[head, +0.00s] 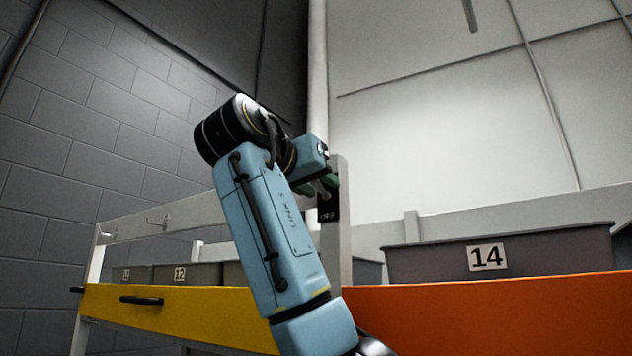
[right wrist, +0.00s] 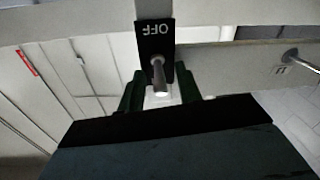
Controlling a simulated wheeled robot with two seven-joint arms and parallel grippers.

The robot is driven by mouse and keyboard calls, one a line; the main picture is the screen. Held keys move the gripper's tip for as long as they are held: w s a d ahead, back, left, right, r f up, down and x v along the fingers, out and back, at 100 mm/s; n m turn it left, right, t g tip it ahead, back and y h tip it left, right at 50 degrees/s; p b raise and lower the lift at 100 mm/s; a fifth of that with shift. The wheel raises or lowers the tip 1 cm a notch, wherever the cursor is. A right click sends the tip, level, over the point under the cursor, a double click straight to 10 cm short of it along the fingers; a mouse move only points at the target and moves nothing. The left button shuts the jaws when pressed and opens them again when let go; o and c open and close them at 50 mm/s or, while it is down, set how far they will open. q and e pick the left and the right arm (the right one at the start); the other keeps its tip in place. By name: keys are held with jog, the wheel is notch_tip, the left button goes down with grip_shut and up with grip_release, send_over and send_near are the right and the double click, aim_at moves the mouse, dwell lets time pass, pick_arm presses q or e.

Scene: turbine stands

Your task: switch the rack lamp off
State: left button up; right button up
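The rack lamp switch is a black plate (head: 329,208) on a pale upright post of the rack, with an OFF label at its lower end. In the right wrist view the plate (right wrist: 155,42) appears upside down, and its grey lever (right wrist: 158,73) sticks out towards the camera, its tip on the side away from the label. My right gripper (head: 318,186) is at the switch. In the wrist view its dark green fingers (right wrist: 160,92) stand apart, one on each side of the lever, with gaps showing. The lamp itself cannot be made out. My left gripper is not in view.
A grey bin marked 14 (head: 487,257) sits behind an orange front beam (head: 480,318) on the right. A yellow beam (head: 180,312) with a black handle and a bin marked 12 (head: 185,275) are on the left.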

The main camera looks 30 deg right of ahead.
aim_at(320, 194)
grip_shut()
notch_tip(320, 194, down, 2)
jog(key=t+h+b, duration=0.1)
jog(key=h+b, duration=0.1)
jog(key=b, duration=0.2)
jog(key=t+h+b, duration=0.1)
jog(key=h+b, duration=0.1)
jog(key=b, duration=0.2)
jog(key=shift+a+f+n+t+h, duration=0.2)
jog(key=shift+n+t+h, duration=0.1)
jog(key=shift+t, duration=0.1)
jog(key=shift+d+f+t+h+b, duration=0.15)
jog(key=shift+t+h+b, duration=0.1)
jog(key=shift+h+b, duration=0.3)
jog(key=shift+a+f+t+h+b, duration=0.1)
jog(key=shift+t+h+b, duration=0.15)
jog(key=shift+h+b, duration=0.25)
jog(key=shift+d+f+n+t+h+b, duration=0.15)
jog(key=shift+n+t+h+b, duration=0.35)
jog(key=shift+t+h+b, duration=0.2)
grip_release()
jog(key=shift+t, duration=0.3)
